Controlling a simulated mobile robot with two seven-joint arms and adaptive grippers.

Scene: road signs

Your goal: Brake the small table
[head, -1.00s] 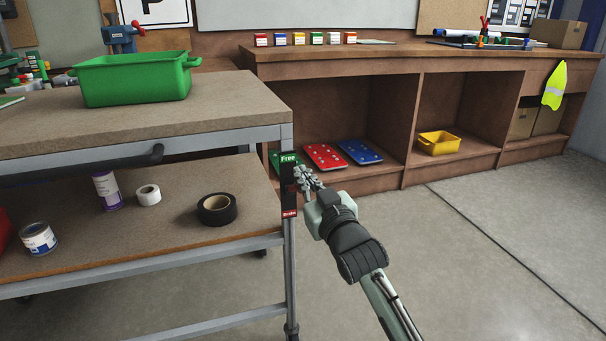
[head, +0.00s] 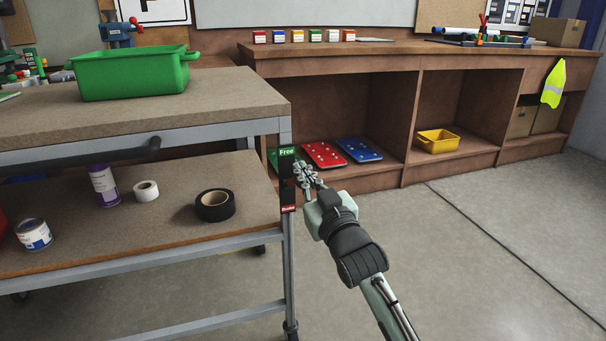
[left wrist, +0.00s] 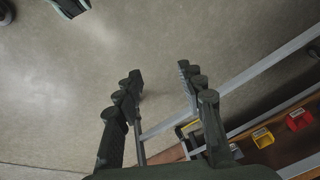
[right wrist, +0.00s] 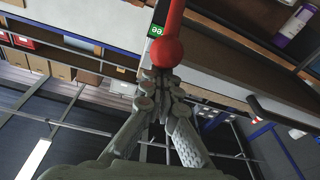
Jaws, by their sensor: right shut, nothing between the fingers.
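The small table (head: 150,122) is a two-level trolley with brown shelves and a grey metal frame, at the left of the head view. A dark brake plate (head: 287,180) on its right front post reads "Free" on green at the top and "Brake" on red at the bottom. A red lever with a ball end (right wrist: 166,52) shows in the right wrist view, beside the green label. My right gripper (head: 304,175) is shut and empty, its fingertips close to the ball; contact is unclear. My left gripper (left wrist: 160,75) is open and empty over the floor, outside the head view.
A green tub (head: 133,74) stands on the table top. A purple can (head: 103,185), a paint can (head: 34,235) and a roll of black tape (head: 215,205) are on the lower shelf. A wooden bench (head: 400,65) runs behind. The floor at right is clear.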

